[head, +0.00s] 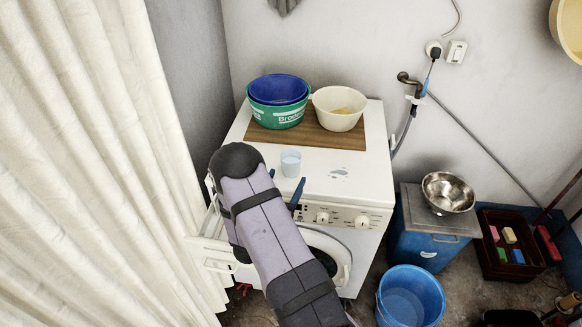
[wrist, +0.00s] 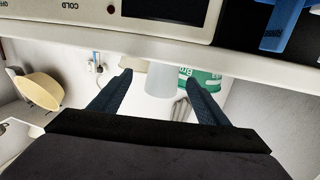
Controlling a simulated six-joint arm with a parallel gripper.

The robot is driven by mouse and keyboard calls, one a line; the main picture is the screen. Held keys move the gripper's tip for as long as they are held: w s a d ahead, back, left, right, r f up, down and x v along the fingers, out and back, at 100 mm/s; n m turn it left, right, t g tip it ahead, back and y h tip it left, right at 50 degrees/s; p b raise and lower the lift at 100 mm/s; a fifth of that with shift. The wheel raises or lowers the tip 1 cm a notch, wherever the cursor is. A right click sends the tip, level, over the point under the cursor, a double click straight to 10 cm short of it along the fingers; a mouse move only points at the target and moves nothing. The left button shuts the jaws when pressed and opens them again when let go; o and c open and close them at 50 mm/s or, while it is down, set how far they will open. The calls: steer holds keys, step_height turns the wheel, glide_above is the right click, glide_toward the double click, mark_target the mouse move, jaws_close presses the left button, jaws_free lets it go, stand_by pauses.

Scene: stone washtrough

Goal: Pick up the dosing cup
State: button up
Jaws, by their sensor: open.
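The dosing cup (head: 291,163) is a small, pale blue translucent cup. It stands upright on the white top of the washing machine (head: 352,187), near the front edge. My gripper (head: 285,183) is open, with its two dark blue fingers at the front edge of the machine, just on the near side of the cup. In the wrist view, which is upside down, the cup (wrist: 160,82) shows between the spread fingers (wrist: 155,73). I see no contact between fingers and cup, and the gap in depth is hard to judge.
Behind the cup, a green basin (head: 277,118) with a blue bowl (head: 278,88) in it and a cream bowl (head: 339,108) stand on a brown board (head: 316,133). A small wet-looking patch (head: 339,173) lies to the right. A white curtain (head: 90,150) hangs at left.

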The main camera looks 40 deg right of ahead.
mark_target(288, 172)
steer(key=shift+w+p+x, duration=0.25)
steer(key=shift+p+x, duration=1.25)
steer(key=shift+x, duration=2.15)
steer(key=shift+a, duration=0.15)
steer(key=shift+c, duration=0.6)
steer(key=c, duration=1)
